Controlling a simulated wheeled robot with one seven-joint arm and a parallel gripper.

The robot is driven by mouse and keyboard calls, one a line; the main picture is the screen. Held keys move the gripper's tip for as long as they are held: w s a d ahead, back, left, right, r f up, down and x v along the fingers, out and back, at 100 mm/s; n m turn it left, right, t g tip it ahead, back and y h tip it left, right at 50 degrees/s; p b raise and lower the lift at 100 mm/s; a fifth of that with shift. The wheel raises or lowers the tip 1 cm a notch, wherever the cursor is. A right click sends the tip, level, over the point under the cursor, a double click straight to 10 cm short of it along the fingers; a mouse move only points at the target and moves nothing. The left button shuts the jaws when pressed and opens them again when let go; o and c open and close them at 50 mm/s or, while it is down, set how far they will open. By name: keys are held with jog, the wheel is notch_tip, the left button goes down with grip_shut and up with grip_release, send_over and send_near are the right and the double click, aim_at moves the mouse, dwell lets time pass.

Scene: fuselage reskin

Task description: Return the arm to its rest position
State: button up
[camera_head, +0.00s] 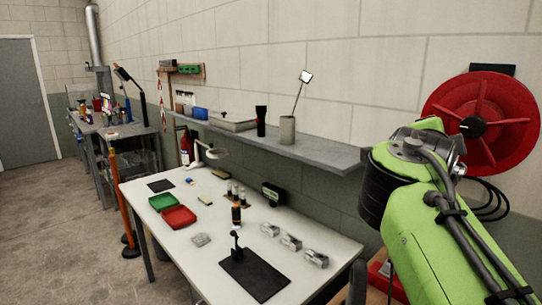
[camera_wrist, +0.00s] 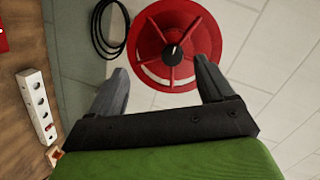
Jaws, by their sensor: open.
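My arm, green with dark cables, shows at the right of the head view, bent in front of the wall. My gripper (camera_wrist: 160,77) shows in the wrist view with its two grey fingers spread wide apart and nothing between them. It faces the wall, where a red hose reel (camera_wrist: 172,45) hangs beyond the fingertips. The same reel (camera_head: 505,110) shows at the right of the head view, partly behind my arm. My gripper's fingers cannot be made out in the head view.
A white worktable (camera_head: 160,228) carries a red tray (camera_head: 179,217), a green tray (camera_head: 163,201), a black mat (camera_head: 255,275) and several metal blocks (camera_head: 290,242). A wall shelf (camera_head: 320,150) runs above it. A power strip (camera_wrist: 38,105) shows at left in the wrist view. Floor (camera_head: 60,225) at left is clear.

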jog(key=s+a+f+n+g+y+p, duration=0.2)
jog(key=s+a+f+n+y, duration=0.3)
jog(key=s+a+f+n, duration=0.4)
jog(key=s+a+f+n+g+y+p, duration=0.3)
jog(key=s+a+f+n+y, duration=0.3)
jog(key=s+a+f+n, duration=0.4)
jog(key=s+f+n, duration=0.3)
jog(key=s, duration=0.2)
jog(key=shift+s+f+g, duration=0.15)
jog(key=shift+f+g, duration=0.2)
jog(key=shift+g, duration=0.05)
jog(key=shift+a, duration=0.1)
